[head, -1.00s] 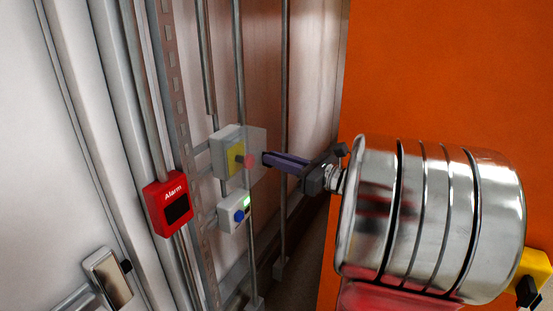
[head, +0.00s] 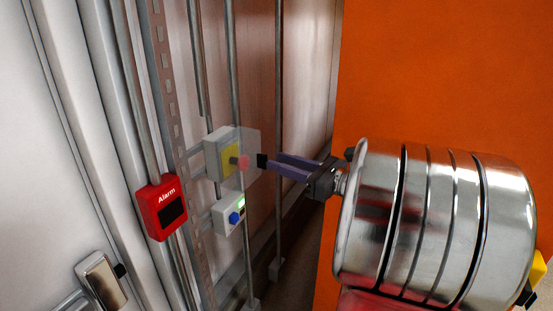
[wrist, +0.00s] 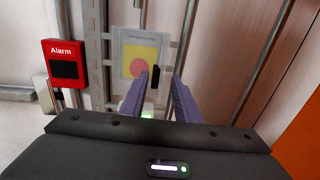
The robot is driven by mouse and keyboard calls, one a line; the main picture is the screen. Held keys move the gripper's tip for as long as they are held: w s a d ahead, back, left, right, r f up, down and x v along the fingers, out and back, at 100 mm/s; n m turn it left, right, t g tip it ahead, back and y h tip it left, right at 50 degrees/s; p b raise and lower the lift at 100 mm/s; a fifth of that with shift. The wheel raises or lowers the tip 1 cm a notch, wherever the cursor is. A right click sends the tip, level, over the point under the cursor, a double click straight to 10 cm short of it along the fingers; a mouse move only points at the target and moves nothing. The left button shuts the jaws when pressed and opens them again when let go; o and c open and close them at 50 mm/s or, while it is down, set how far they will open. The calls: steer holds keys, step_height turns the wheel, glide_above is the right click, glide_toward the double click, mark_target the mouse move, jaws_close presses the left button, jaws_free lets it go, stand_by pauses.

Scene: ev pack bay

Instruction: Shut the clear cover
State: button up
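The clear cover (head: 251,142) is a see-through sheet standing open on a grey switch box (head: 213,160) on the left wall. In the head view it sticks out to the right past a yellow plate with a red button (head: 243,162). The wrist view shows the button and plate (wrist: 142,68) straight ahead. My gripper (head: 268,161) has purple fingers, open and apart, at the cover's outer edge. A small dark piece (wrist: 156,77) shows by the left fingertip; I cannot tell whether it is a cover tab or a finger pad, or whether it touches.
Below the box is a small grey unit (head: 231,214) with a blue knob and green light. A red alarm box (head: 163,207) is to the left. Vertical pipes (head: 279,120) run along the wall. An orange panel (head: 440,70) fills the right.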

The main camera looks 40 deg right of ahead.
steer(key=v, duration=1)
steer(key=shift+d, duration=0.2)
steer(key=w+a+f+n+g+y, duration=0.1)
steer(key=a+f+n+g+y, duration=0.25)
steer(key=a, duration=0.65)
steer(key=w+a+f+n+g+h, duration=0.15)
steer(key=a+n+g, duration=0.35)
steer(key=a, duration=0.6)
steer(key=s+a+f+n+g+h, duration=0.1)
steer(key=s+a+f+n+h, duration=0.2)
steer(key=n, duration=0.9)
steer(key=s+a+f+n+g+h, duration=0.2)
steer(key=s+a+f+n+h, duration=0.1)
steer(key=s+a+n, duration=0.4)
steer(key=a+n+h, duration=0.1)
steer(key=a+n, duration=0.2)
steer(key=n, duration=0.2)
steer(key=shift+s+a, duration=0.3)
steer(key=shift+a, duration=0.05)
